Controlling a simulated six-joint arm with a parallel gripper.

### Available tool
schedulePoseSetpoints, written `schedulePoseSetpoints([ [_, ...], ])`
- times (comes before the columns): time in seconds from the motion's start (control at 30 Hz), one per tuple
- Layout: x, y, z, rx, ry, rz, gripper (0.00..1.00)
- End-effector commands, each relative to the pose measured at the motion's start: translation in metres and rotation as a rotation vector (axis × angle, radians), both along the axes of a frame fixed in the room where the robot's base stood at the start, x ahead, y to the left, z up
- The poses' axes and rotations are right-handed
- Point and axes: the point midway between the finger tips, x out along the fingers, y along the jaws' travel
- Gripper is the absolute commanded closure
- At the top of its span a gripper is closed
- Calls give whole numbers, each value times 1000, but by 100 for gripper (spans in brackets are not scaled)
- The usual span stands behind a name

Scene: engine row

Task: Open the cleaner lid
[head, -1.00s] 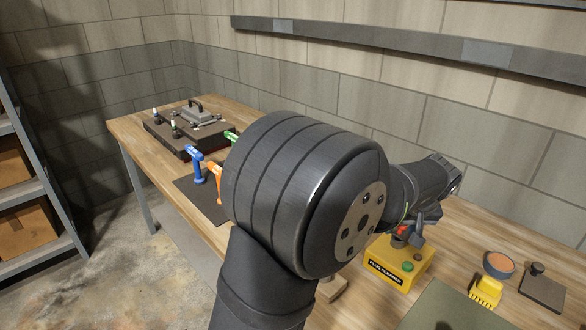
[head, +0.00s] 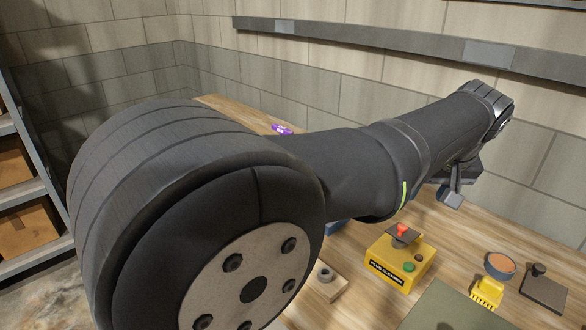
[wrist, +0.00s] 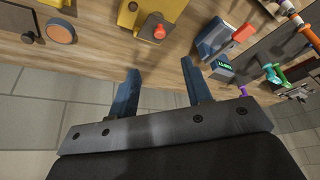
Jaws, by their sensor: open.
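The yellow plug cleaner (head: 398,268) stands on the wooden bench in the head view. On its top lies a dark lid (head: 393,240) with a red knob (head: 402,230); the lid looks down on the box. In the wrist view the cleaner (wrist: 128,14) is at the top edge, and its red knob (wrist: 159,32) points toward the gap between my fingers. My gripper (head: 452,196) is above the bench, behind and right of the cleaner. In the wrist view my gripper (wrist: 160,68) is open and empty, apart from the knob.
An orange-topped round dish (head: 500,264), a yellow brush (head: 487,292) and a dark plate with a knob (head: 543,286) lie right of the cleaner. A pale block (head: 326,282) lies to its left. A blue device with a red part (wrist: 213,38) shows in the wrist view. The wall is close behind.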

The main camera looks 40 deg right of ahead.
Motion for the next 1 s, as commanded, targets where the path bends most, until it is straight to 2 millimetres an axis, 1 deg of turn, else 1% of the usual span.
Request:
schedulePoseSetpoints([
  [0.03, 5, 0, -4, 11, 4, -29, 55],
  [0.3, 17, 0, -11, 37, 21, -225, 55],
  [1.0, 51, -2, -19, 2, 6, -711, 55],
])
